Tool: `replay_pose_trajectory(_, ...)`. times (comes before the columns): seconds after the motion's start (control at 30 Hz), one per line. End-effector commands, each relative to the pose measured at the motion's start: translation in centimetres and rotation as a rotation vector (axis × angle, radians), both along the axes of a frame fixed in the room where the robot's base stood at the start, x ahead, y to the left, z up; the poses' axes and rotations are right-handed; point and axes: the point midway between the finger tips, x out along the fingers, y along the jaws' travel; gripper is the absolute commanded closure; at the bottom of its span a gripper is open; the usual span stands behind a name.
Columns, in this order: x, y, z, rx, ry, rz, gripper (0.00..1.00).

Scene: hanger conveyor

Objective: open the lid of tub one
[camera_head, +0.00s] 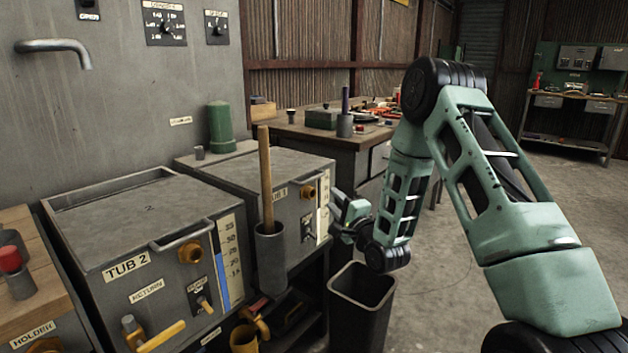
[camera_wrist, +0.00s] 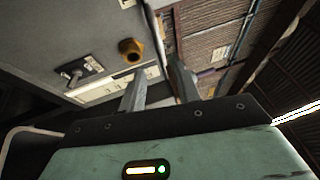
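Tub one (camera_head: 314,182) is a grey metal box behind tub 2, with its label partly hidden by a wooden handle. Its flat grey lid (camera_head: 288,164) lies closed. Its front carries an orange knob (camera_head: 308,192) and a level scale. The wrist view shows a grey front panel with an orange knob (camera_wrist: 130,50) and a lever (camera_wrist: 76,74), seen at a tilt. My gripper (camera_head: 342,212) is beside the right front of tub one, its fingertips partly hidden in the head view. In the wrist view my gripper's fingers (camera_wrist: 157,82) stand apart, with nothing visible held between them.
Tub 2 (camera_head: 112,253) stands closed in the left foreground. A grey cylinder (camera_head: 270,262) holding a wooden handle (camera_head: 265,170) stands before tub one. A dark open bin (camera_head: 362,285) is below my arm. A workbench (camera_head: 345,139) stands behind; open floor lies right.

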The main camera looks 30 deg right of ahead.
Motion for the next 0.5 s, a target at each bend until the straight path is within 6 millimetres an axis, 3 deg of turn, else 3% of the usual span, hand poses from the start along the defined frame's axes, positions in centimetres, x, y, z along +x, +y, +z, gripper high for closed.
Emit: replay_pose_trajectory(0.5,10.2,-0.4,1.8,-0.001,-0.002,0.002,0.68)
